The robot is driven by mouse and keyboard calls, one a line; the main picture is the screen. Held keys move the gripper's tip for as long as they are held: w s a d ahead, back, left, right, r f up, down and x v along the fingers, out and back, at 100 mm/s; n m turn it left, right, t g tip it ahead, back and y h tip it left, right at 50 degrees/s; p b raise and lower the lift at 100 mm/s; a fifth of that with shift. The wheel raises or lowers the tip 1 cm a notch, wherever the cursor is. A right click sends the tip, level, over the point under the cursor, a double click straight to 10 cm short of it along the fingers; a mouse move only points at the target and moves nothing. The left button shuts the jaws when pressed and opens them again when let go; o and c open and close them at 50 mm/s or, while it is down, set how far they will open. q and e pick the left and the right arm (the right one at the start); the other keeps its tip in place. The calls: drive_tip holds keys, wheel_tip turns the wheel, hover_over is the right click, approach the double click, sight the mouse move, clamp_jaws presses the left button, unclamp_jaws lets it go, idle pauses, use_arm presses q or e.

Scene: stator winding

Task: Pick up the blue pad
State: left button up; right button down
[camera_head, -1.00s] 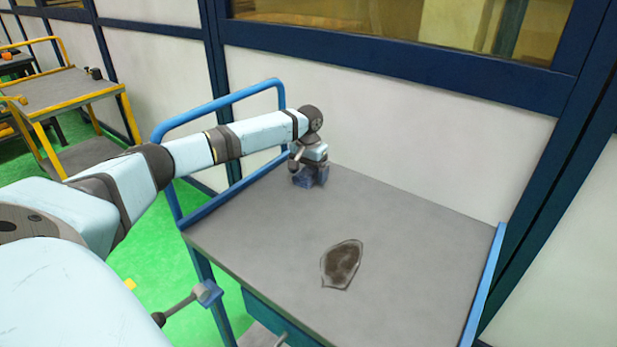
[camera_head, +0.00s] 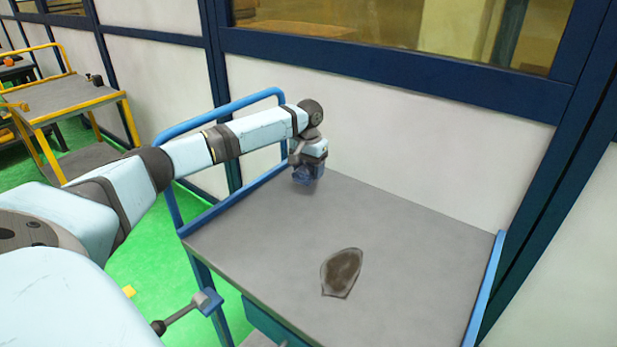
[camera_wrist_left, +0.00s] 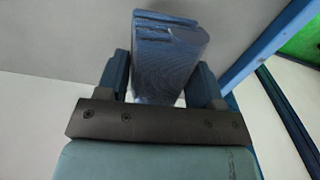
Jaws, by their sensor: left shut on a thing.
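The blue pad (camera_wrist_left: 168,55) is a ribbed blue block between the two fingers of my left gripper (camera_wrist_left: 160,80) in the left wrist view. The gripper is shut on it. In the head view my left gripper (camera_head: 306,168) points down over the far left corner of the grey table, with the small blue pad (camera_head: 304,176) at its tips. The fingers hide part of the pad. I cannot tell for sure whether its underside is clear of the table. My right gripper is not in view.
The grey tabletop (camera_head: 420,230) has a blue rail (camera_head: 232,105) along its left side and a blue edge on the right. A brown flat piece (camera_head: 342,272) lies near the front middle. A wall stands behind. A yellow cart (camera_head: 75,100) is far left.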

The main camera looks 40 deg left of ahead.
sight(309, 167)
use_arm(q)
wheel_tip(309, 167, up, 16)
drive_tip(key=p, duration=0.2)
drive_tip(key=shift+r, duration=0.1)
